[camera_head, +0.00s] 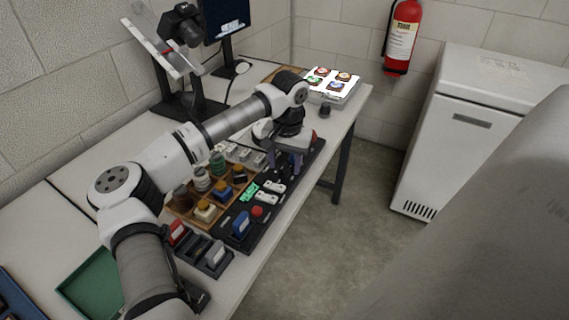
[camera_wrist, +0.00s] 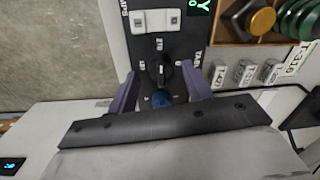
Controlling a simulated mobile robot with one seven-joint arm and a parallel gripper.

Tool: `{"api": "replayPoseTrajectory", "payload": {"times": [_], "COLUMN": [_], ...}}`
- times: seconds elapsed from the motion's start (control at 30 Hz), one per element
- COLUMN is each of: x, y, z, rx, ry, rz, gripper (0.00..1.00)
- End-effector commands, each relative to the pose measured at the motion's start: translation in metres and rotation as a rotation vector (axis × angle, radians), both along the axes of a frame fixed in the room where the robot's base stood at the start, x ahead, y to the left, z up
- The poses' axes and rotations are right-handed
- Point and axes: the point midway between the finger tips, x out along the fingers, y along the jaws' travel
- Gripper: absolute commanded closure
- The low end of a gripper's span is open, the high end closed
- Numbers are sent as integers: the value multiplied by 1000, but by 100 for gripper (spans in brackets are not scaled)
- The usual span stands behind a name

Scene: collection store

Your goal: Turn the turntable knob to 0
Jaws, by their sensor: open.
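The turntable knob (camera_wrist: 159,70) is a small black knob on a dark panel in the wrist view, with small white marks around it and a partly seen label beside it. Its pointer direction is too small to read surely. My gripper (camera_wrist: 160,76) is open, with one purple finger on each side of the knob; I cannot tell whether either touches it. In the head view my gripper (camera_head: 284,160) is over the far end of the black control panel (camera_head: 232,243), and the knob is hidden there.
A blue cap (camera_wrist: 162,97) sits just below the knob in the wrist view, between the fingers. A white switch plate (camera_wrist: 156,21) is above it. A wooden tray (camera_wrist: 229,40) with weights and jars borders the panel. A lit light box (camera_head: 335,88) stands at the table's far end.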

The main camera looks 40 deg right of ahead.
Motion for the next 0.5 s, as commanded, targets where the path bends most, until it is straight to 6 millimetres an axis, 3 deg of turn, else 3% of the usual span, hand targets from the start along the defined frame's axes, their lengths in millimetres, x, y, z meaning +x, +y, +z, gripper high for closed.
{"api": "replayPoseTrajectory", "payload": {"times": [0.17, 0.43, 0.5], "x": [0, 1, 1], "y": [0, 0, 0], "z": [-12, -14, -14], "rx": [-1, -1, -1], "ry": [0, -1, -1], "rz": [0, 0, 0], "gripper": [50, 50, 57]}}
